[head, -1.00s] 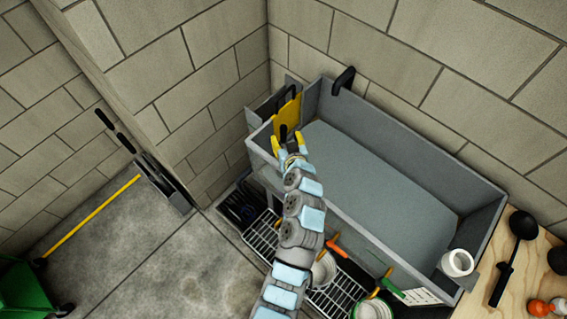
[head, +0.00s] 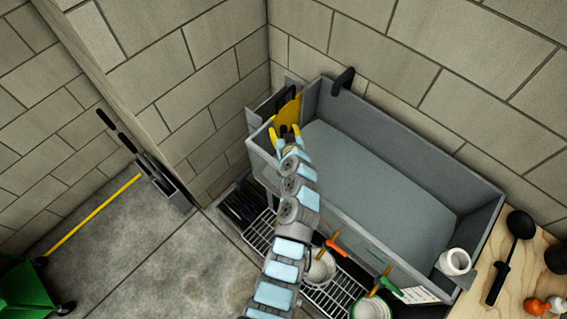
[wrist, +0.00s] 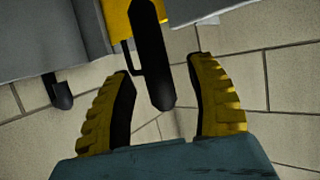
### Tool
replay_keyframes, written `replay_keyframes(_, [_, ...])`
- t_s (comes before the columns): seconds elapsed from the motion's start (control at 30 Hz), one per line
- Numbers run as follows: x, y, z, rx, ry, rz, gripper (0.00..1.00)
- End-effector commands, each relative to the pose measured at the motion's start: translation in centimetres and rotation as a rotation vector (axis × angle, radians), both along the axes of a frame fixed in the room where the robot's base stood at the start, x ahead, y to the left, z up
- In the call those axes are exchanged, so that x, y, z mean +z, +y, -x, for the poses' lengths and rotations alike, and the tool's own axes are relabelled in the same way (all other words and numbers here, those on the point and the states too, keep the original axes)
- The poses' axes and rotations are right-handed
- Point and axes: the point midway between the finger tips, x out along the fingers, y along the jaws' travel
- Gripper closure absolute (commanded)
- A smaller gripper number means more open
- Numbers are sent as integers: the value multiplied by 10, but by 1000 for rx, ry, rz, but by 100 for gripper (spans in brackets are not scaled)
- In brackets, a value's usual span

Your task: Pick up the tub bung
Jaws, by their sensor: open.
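No thing that I can surely call the tub bung stands out in either view. My gripper (head: 285,130) is at the left end of the grey tub (head: 460,245), with its yellow fingers pointing at a yellow piece (head: 287,112) at the tub's end. In the wrist view the fingers (wrist: 165,105) are spread apart. A black bar with a rounded end (wrist: 153,55) shows in the gap between them, in front of the yellow piece (wrist: 118,18). I cannot tell whether the bar touches a finger; the fingers are not closed on it.
A black spout (head: 343,80) rises at the tub's back rim. A white roll (head: 455,262) sits at the tub's right corner. A wire rack (head: 260,235) with pots is below the front. A black ladle (head: 518,228) lies on the wooden top (head: 490,300). The tub's middle is clear.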

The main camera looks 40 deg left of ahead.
Motion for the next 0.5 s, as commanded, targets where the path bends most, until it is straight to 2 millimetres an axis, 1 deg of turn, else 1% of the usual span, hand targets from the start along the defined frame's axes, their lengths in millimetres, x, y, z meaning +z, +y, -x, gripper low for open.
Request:
replay_keyframes(0.23, [0, 1, 0, 0, 0, 0, 44])
replay_keyframes(0.27, [0, 1, 0, 0, 0, 0, 49])
replay_keyframes(0.3, [0, 1, 0, 0, 0, 0, 61])
replay_keyframes(0.37, [0, 1, 0, 0, 0, 0, 78])
replay_keyframes(0.4, [0, 1, 0, 0, 0, 0, 90])
replay_keyframes(0.43, [0, 0, 0, 0, -1, -1, 98])
replay_keyframes(0.5, [0, 0, 0, 0, 0, 0, 100])
